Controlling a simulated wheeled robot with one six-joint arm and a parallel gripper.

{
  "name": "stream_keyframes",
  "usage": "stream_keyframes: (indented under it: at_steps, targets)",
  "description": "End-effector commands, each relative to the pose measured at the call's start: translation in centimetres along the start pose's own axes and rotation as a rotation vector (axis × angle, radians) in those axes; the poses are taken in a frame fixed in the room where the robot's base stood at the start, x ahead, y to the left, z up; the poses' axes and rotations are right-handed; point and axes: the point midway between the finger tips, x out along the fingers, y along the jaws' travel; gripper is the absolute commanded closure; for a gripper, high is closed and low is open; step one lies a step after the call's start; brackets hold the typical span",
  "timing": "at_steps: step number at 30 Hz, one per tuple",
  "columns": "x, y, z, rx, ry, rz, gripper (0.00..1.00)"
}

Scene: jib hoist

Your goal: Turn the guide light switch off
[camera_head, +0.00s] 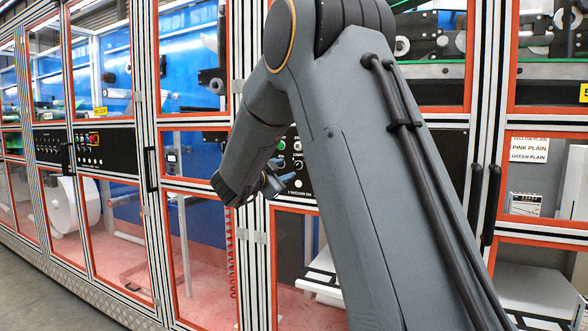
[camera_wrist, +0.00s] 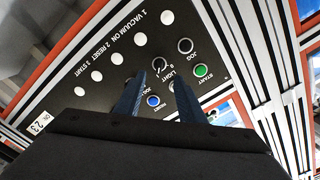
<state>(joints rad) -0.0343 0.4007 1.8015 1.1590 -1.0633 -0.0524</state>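The guide light switch (camera_wrist: 159,63) appears to be the small round knob beside the upside-down LIGHT label on the black control panel (camera_wrist: 110,58) in the wrist view. Which way it points is too small to tell. In the head view the LIGHT switch (camera_head: 298,163) shows just right of my gripper (camera_head: 268,184). In the wrist view my gripper (camera_wrist: 159,83) has two dark blue fingers standing apart with nothing held between them. The fingertips point toward the panel around the LIGHT label, and the switch shows just beyond the gap. Contact cannot be told.
Close by are a green START button (camera_wrist: 201,70), a blue button (camera_wrist: 153,100), a black-ringed JOG control (camera_wrist: 185,46) and several white buttons. An orange-red frame (camera_head: 182,257) and a black door handle (camera_head: 151,169) stand left of my gripper. Grey floor (camera_head: 62,310) is clear at lower left.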

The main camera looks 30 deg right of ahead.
Motion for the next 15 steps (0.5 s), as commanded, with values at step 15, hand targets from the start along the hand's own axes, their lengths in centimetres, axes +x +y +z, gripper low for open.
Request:
stream_keyframes:
  at_steps: [15]
  targets:
    - [6.6, 0.1, -0.4, 0.006, 0.014, 0.008, 0.64]
